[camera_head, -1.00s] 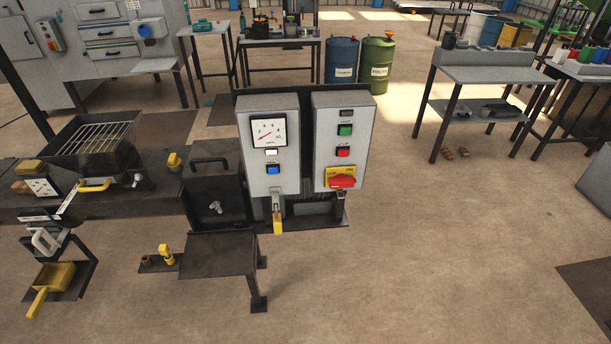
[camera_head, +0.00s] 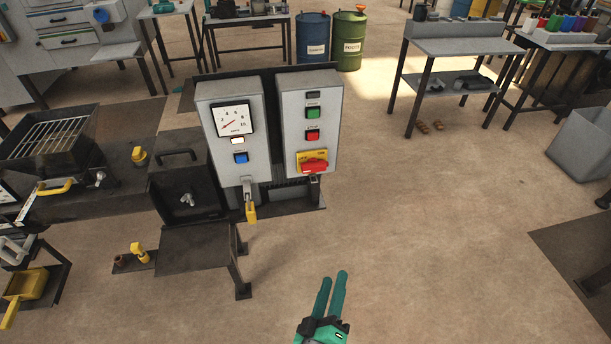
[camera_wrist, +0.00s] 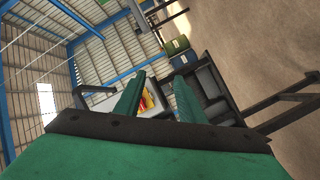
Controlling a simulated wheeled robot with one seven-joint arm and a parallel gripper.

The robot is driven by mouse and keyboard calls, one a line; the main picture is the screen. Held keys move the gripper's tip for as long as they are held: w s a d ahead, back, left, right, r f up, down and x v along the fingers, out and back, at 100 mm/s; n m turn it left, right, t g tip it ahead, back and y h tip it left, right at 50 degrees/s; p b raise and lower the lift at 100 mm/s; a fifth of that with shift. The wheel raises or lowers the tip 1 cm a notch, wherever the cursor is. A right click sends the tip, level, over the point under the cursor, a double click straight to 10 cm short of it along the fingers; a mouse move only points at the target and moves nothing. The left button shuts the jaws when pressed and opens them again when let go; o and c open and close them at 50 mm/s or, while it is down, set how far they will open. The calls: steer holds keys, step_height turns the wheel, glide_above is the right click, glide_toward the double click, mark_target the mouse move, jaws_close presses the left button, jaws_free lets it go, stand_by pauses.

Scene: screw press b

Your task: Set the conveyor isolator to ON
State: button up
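The conveyor isolator is a red rotary handle on a yellow plate (camera_head: 313,163), low on the right-hand grey control box (camera_head: 311,100). Its red handle lies roughly level across the plate; the plate's lettering is too small to read surely. My gripper (camera_head: 333,277) is in front of the box, below and a little right of the isolator in the picture, and clear of it. The teal fingers are apart with nothing between them. In the wrist view my gripper (camera_wrist: 160,78) shows spread fingers, with the red and yellow isolator (camera_wrist: 147,100) seen in the gap beyond, partly hidden by the left finger.
Green (camera_head: 313,113) and red (camera_head: 312,135) buttons sit above the isolator. A low dark table (camera_head: 196,245) is at lower left.

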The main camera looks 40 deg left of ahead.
steer(key=w+a+r+n+y, duration=0.2)
steer(key=w+a+r+n, duration=0.35)
steer(key=a, duration=0.35)
steer(key=n, duration=0.3)
glide_toward(308, 171)
steer(key=shift+y, duration=0.3)
steer(key=x, duration=0.8)
steer(key=shift+w+f, duration=0.15)
jaws_close()
